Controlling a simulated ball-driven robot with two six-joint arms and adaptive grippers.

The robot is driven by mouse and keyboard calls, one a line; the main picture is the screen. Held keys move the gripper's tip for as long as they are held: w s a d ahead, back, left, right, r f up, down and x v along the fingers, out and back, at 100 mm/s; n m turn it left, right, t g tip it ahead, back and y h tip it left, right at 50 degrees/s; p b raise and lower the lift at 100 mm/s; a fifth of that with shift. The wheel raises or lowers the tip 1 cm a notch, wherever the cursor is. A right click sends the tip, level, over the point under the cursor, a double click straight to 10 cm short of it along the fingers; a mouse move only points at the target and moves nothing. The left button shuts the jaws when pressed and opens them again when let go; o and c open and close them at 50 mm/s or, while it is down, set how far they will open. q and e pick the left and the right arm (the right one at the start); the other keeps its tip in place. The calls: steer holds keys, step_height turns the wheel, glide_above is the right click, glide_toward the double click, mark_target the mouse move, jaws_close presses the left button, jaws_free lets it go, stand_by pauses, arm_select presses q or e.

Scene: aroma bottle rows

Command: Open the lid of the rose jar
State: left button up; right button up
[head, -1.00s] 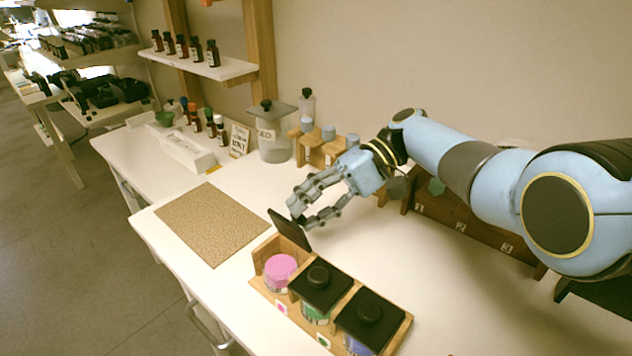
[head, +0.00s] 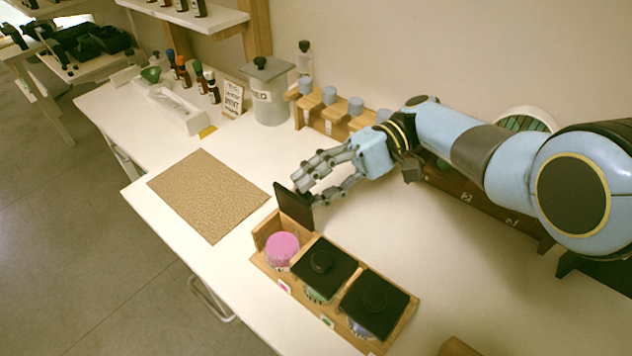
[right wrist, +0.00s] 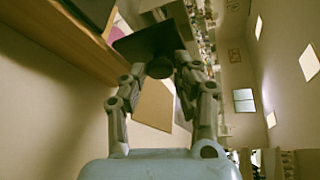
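The rose jar, with pink contents (head: 283,246), sits in the left compartment of a wooden rack (head: 270,265), its top uncovered. Its square black lid (head: 293,208) stands steeply upright at the jar's far side; it also shows in the right wrist view (right wrist: 150,42). My right gripper (head: 306,193) is behind the lid. In the right wrist view its two fingers (right wrist: 162,70) close around the lid's dark round knob (right wrist: 160,68). The head view hides this knob. My left gripper is not in view.
Two jars with black lids (head: 322,266) (head: 374,304) fill the rack's other compartments. A brown mat (head: 208,195) lies left of the rack. A wooden stand with blue-topped pegs (head: 335,118) and a grey canister (head: 270,100) stand behind. The white table between is mostly clear.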

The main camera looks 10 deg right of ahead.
steer(key=o, duration=0.3)
steer(key=shift+a, duration=0.1)
steer(key=shift+o, duration=0.2)
steer(key=v, duration=0.7)
steer(key=shift+d, duration=0.25)
steer(key=shift+w, duration=0.1)
